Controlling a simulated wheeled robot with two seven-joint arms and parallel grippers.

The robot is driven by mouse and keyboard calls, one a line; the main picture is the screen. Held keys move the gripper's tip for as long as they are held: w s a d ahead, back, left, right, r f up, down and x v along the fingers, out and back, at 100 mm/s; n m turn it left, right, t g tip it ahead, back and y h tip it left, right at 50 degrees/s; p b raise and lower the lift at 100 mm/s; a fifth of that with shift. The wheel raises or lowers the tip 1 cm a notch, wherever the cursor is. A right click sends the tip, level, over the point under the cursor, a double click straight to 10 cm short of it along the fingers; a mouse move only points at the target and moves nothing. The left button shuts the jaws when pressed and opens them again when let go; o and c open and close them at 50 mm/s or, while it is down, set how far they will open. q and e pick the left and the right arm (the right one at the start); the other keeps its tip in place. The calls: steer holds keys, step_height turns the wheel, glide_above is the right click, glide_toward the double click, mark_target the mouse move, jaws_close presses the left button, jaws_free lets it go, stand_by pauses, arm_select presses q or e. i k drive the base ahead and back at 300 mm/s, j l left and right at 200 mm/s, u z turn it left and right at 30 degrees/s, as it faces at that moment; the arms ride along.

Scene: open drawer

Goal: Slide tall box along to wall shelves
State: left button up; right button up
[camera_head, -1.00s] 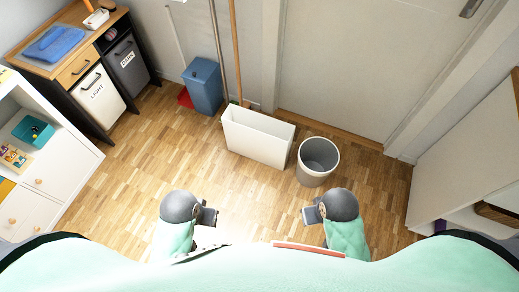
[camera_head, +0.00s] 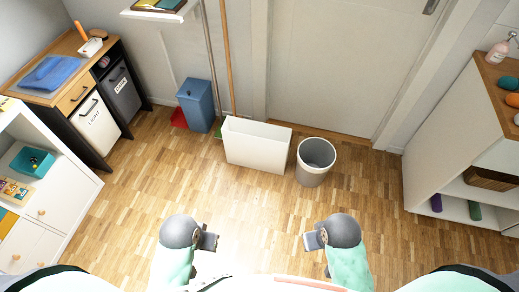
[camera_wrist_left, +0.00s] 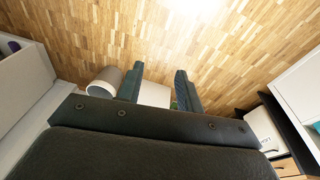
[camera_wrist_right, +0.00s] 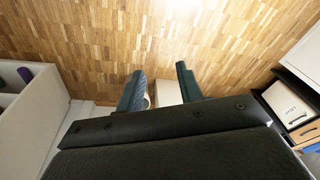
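A tall white open-topped box (camera_head: 256,148) stands upright on the floor near the back wall, left of a grey bin. A white wall shelf (camera_head: 158,13) with a framed thing on it shows at the top edge. My left gripper (camera_head: 212,241) and my right gripper (camera_head: 310,240) are in front of the box, well apart from it and empty. In the left wrist view the fingers of my left gripper (camera_wrist_left: 158,88) stand apart, with part of the white box (camera_wrist_left: 155,94) between them. In the right wrist view the fingers of my right gripper (camera_wrist_right: 160,90) also stand apart.
A grey bin (camera_head: 315,163) stands close to the box's right side. A blue container (camera_head: 196,106), a red dustpan and long handles are at its left. A white shelf unit (camera_head: 437,150) stands at the right, cabinets (camera_head: 95,125) at the left. The middle floor is clear.

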mark_target(257, 145)
steer(key=i+l, duration=0.1)
steer(key=l, duration=0.3)
steer(key=i+l+z, duration=0.1)
steer(key=l, duration=0.25)
steer(key=i+l, duration=0.1)
steer(key=l, duration=0.3)
steer(key=i+l+z, duration=0.15)
steer(key=l, duration=0.6)
steer(key=i+l+z, duration=0.1)
steer(key=l, duration=0.25)
steer(key=i, duration=0.1)
